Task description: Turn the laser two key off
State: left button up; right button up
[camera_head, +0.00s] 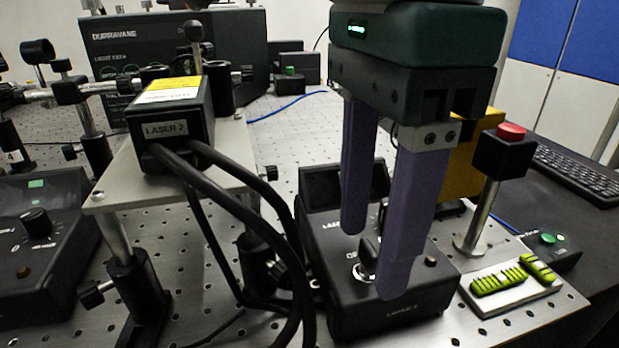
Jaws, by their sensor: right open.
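The laser two box (400,318) is a black control unit on the perforated bench, labelled "LASER 2" on its front edge. Its key (369,251) has a dark head and stands in a silver ring on the sloped top. My right gripper (374,258) comes down from above, with its two purple fingers apart. One finger is behind the key and the other in front and to the right, partly hiding the key and its markings. I cannot tell whether either finger touches the key. My left gripper is out of view.
The laser head (170,120) labelled "LASER 2" sits on a raised plate at left. Its thick black cables (262,205) loop down close to the box's left side. A red button (511,131) stands on a post at right. Another control box (40,260) is at far left.

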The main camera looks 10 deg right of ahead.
aim_at(370, 249)
notch_tip(370, 249, up, 10)
jog(key=shift+f, duration=0.15)
dwell(0.4)
